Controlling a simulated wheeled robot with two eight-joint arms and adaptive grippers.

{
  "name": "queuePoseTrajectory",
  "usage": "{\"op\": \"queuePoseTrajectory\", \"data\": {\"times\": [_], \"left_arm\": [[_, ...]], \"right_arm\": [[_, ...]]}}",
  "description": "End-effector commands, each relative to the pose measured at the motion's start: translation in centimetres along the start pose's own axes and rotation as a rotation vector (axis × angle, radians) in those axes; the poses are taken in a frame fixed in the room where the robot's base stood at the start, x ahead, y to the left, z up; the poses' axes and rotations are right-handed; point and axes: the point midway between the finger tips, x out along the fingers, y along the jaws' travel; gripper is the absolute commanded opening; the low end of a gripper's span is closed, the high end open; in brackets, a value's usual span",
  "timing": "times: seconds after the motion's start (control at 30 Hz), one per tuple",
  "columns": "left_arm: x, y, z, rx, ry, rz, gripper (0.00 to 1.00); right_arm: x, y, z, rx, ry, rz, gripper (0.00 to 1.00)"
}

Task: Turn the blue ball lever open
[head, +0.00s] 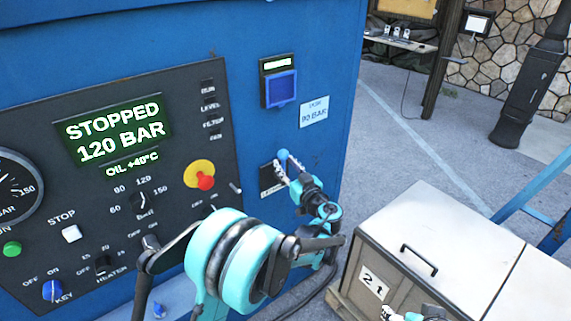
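The blue ball (283,154) of the lever shows on the blue cabinet's front, above a small dark plate (268,178). My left gripper (288,163) is right at the ball, its two fingers apart, one on each side just below it. I cannot tell whether a finger touches the ball. The lever's stem is hidden by the fingers. A small part of my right gripper (410,315) shows at the bottom edge; its fingers are not clear.
The control panel (150,190) reads STOPPED, 120 BAR, and carries a red and yellow stop button (203,178). A blue-framed box (281,88) and a 90 BAR label (314,111) sit above the lever. A beige chest (430,250) stands at the right.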

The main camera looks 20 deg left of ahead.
Motion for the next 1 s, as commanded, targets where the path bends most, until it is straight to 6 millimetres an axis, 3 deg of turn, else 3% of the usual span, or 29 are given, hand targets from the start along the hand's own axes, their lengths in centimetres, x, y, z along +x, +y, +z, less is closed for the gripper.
{"op": "queuePoseTrajectory", "data": {"times": [0.13, 0.43, 0.47, 0.57, 0.6, 1.0], "left_arm": [[1.5, 0.0, 0.1, 0.000, 0.000, -0.001, 0.33], [1.8, 0.0, 0.0, 0.001, -0.001, 0.000, 0.33], [1.8, 0.0, 0.0, 0.001, -0.001, 0.000, 0.31], [1.8, 0.0, 0.0, 0.001, -0.001, 0.000, 0.04], [1.8, 0.0, 0.0, 0.001, -0.001, 0.000, 0.00], [1.8, 0.0, 0.0, 0.005, -0.002, 0.000, 0.00]], "right_arm": [[0.3, 0.0, 0.2, 0.000, 0.000, 0.000, 0.76], [0.3, 0.0, 0.2, 0.000, 0.000, 0.000, 0.76], [0.3, 0.0, 0.2, 0.000, 0.000, 0.000, 0.76], [0.3, 0.0, 0.2, 0.000, 0.000, 0.000, 0.76], [0.3, 0.0, 0.2, 0.000, 0.000, 0.000, 0.76], [0.2, 0.0, 0.2, 0.000, 0.000, 0.000, 0.76]]}}
